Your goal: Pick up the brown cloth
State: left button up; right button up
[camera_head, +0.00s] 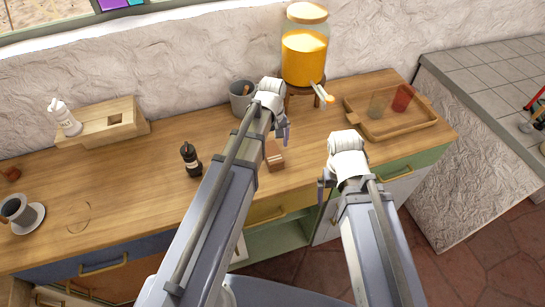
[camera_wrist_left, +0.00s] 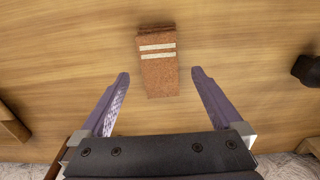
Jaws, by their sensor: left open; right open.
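The brown cloth (camera_wrist_left: 158,75) lies folded on the wooden counter, with two pale stripes across it, in the left wrist view. In the head view the cloth (camera_head: 274,158) shows beside my left gripper, partly hidden by it. My left gripper (camera_head: 284,130) is open and empty above the counter. In the left wrist view its two fingers (camera_wrist_left: 159,90) stand apart on either side of the cloth's near end, not touching it. My right gripper (camera_head: 323,188) is over the counter's front edge, to the right of the cloth; its fingers are small and partly hidden.
A dark bottle (camera_head: 191,160) stands left of the cloth. A grey mug (camera_head: 242,98) and a juice dispenser (camera_head: 304,48) on a stand are behind. A wooden tray (camera_head: 398,130) with cups (camera_head: 402,97) is at the right. The counter's left-middle is mostly clear.

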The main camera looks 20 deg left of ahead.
aim_at(272, 153)
pick_arm(q)
notch_tip(272, 153, down, 5)
jog(key=b, duration=0.4)
jog(key=shift+r, duration=0.15)
jog(key=c, duration=1.4)
